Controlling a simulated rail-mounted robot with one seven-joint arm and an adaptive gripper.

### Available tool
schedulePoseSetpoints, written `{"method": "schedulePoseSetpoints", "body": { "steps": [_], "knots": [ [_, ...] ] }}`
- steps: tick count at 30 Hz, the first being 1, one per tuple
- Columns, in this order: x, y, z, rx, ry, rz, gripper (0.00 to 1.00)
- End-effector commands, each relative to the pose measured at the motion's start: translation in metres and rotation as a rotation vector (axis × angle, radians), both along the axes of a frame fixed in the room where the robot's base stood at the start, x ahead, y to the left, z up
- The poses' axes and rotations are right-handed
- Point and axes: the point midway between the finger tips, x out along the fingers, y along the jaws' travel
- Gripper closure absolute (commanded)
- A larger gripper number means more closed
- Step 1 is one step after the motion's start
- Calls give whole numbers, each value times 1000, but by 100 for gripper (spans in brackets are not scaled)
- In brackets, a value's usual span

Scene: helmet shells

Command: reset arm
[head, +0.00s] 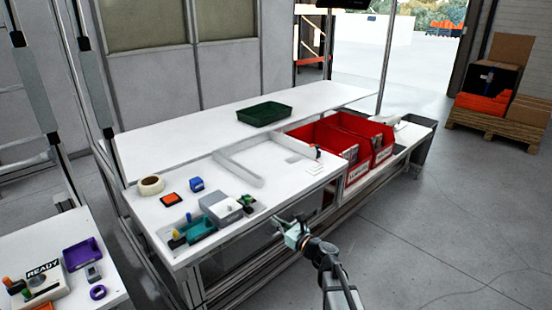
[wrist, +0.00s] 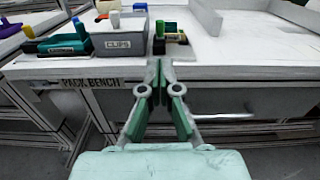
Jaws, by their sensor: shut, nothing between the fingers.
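My gripper (head: 284,222) is held out in front of the white bench (head: 152,216), just off its front edge in the head view. In the wrist view its fingers (wrist: 159,68) are together and shut, with nothing between them. A grey bin labelled CLIPS (wrist: 120,45) stands to the left of the fingertips. The arm reaches up from the bottom of the head view.
A teal tray (head: 200,228), white tape roll (head: 151,185) and blue block (head: 196,184) are on the bench. A green tray (head: 264,114) sits behind. Red bins (head: 325,143) stand at the right. The floor to the right (head: 440,220) is clear.

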Motion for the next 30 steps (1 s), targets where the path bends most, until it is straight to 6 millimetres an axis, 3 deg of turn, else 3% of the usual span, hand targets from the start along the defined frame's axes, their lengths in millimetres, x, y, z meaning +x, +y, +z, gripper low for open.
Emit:
{"method": "schedulePoseSetpoints", "body": {
  "steps": [4,7,11,16,21,26,30],
  "knots": [
    [-6,6,-4,-118,-87,40,100],
    [-21,15,-19,-312,-192,121,100],
    [-57,23,-69,-608,-316,283,100],
    [-125,15,-162,-959,-431,579,100],
    [-203,-12,-247,-1195,-505,917,100],
    [-285,-49,-313,-1319,-545,1266,100],
    [-362,-89,-356,-1351,-558,1586,100]
  ]
}}
